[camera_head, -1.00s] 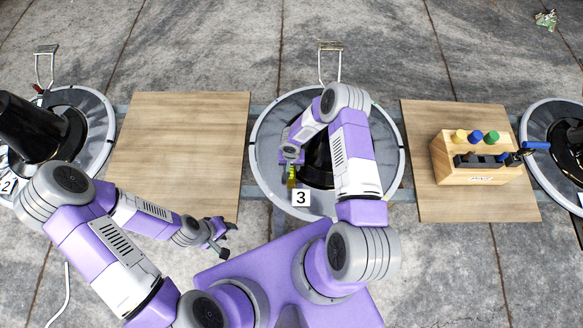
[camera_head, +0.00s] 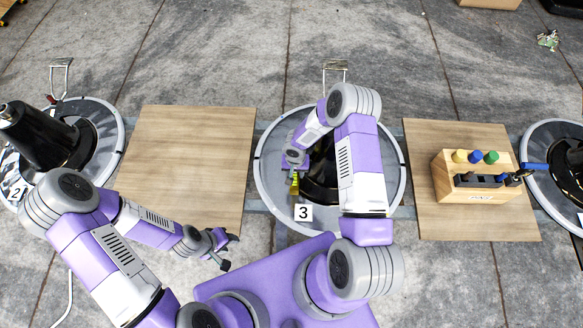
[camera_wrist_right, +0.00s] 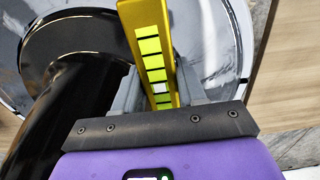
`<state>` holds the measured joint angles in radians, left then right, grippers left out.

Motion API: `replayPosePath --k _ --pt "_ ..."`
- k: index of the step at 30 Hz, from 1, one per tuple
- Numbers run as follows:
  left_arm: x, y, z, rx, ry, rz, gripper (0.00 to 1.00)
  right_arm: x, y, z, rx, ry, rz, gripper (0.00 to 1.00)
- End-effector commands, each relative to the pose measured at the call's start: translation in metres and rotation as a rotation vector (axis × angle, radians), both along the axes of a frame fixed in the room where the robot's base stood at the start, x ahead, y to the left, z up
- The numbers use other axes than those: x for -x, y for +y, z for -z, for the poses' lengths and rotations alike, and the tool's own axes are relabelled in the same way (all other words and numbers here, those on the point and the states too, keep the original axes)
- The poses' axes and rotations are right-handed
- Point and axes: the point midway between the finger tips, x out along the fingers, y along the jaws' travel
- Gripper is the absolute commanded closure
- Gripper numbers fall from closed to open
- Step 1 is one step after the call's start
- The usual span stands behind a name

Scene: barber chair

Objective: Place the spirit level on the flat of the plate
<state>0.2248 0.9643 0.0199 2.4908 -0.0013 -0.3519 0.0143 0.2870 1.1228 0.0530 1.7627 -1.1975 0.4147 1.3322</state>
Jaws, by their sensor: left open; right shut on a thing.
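The spirit level (camera_head: 294,183) is a yellow bar with bright green-yellow blocks along it; it also shows in the right wrist view (camera_wrist_right: 150,48). My right gripper (camera_head: 293,168) is shut on it, its grey fingers on either side of the bar (camera_wrist_right: 160,82). The plate (camera_head: 270,150) is the round grey disc around a black column, marked 3. The level is over the plate's front-left part, beside the column; I cannot tell whether it touches the plate. My left gripper (camera_head: 230,252) is open and empty, left of the plate.
The black column (camera_head: 322,180) rises from the plate, partly hidden by my right arm. The number 3 card (camera_head: 303,213) is at the plate's front edge. A wooden board (camera_head: 190,150) lies bare to the left. A wooden tool block (camera_head: 480,197) stands on the right board.

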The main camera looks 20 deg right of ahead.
Motion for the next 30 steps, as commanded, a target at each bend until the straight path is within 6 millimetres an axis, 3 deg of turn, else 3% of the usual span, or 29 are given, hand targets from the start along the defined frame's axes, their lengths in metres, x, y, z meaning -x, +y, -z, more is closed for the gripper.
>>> replayPosePath --k 8,11,20,30 --pt "0.0 0.0 -0.005 0.0 0.0 0.0 0.57 -0.002 0.0 -0.022 0.003 -0.003 -0.009 1.0" --pt "0.0 0.0 -0.008 0.0 0.0 0.0 0.57 -0.004 0.001 -0.039 0.006 -0.007 -0.03 1.0" --pt "0.0 0.0 -0.022 0.0 0.0 0.0 0.57 -0.006 0.009 -0.135 0.021 -0.014 -0.172 1.0" --pt "0.0 0.0 -0.036 0.0 0.0 0.0 0.57 0.017 0.026 -0.236 0.014 -0.008 -0.357 1.0"
